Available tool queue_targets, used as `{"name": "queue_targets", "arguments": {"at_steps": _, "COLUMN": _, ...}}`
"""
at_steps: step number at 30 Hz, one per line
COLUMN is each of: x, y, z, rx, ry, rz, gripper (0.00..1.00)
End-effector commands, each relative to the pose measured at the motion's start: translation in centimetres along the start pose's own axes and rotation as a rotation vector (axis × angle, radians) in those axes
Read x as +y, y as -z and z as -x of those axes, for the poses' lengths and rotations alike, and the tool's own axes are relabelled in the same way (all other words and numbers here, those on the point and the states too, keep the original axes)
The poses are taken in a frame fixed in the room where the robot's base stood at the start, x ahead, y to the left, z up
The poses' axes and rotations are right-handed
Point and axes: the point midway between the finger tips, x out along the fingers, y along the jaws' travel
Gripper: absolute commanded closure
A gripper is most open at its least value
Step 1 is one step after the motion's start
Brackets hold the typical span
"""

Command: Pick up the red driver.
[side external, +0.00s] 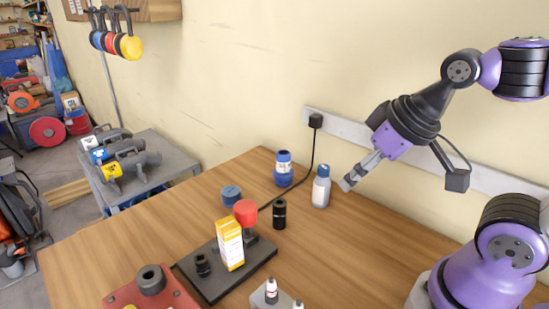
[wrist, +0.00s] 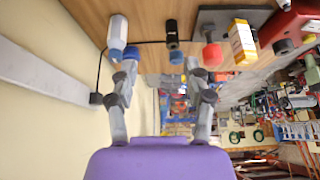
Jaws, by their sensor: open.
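The likely red driver is a rounded red knob (side external: 245,212) on a dark stem, upright at the back of a dark tray (side external: 236,278), partly hidden by a yellow-and-white box (side external: 230,244). In the wrist view its red top (wrist: 212,54) shows beyond the right fingertip. My gripper (side external: 352,181) is open and empty, above the table to the right of the red knob and clear of it. Its two fingers stand apart in the wrist view (wrist: 160,72).
A white bottle with a blue cap (side external: 321,186) stands nearest my gripper. A black cylinder (side external: 279,214), a blue-and-white jar (side external: 283,168) and a blue lid (side external: 231,196) stand nearby. A black cable crosses the tabletop. A red block (side external: 180,294) sits at the front left.

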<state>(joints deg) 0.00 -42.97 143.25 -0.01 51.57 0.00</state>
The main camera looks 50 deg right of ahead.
Motion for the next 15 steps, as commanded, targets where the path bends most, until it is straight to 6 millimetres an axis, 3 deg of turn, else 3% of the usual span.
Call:
{"name": "queue_targets", "arguments": {"at_steps": 5, "x": -1.1, "y": 1.5, "z": -0.8, "rx": 0.005, "ry": 0.019, "rz": 0.029, "gripper": 0.42}}
{"name": "queue_targets", "arguments": {"at_steps": 10, "x": -5.3, "y": 5.4, "z": -3.4, "rx": 0.035, "ry": 0.065, "rz": 0.107, "gripper": 0.42}}
{"name": "queue_targets", "arguments": {"at_steps": 15, "x": -9.0, "y": 7.5, "z": -5.6, "rx": 0.067, "ry": 0.094, "rz": 0.161, "gripper": 0.42}}
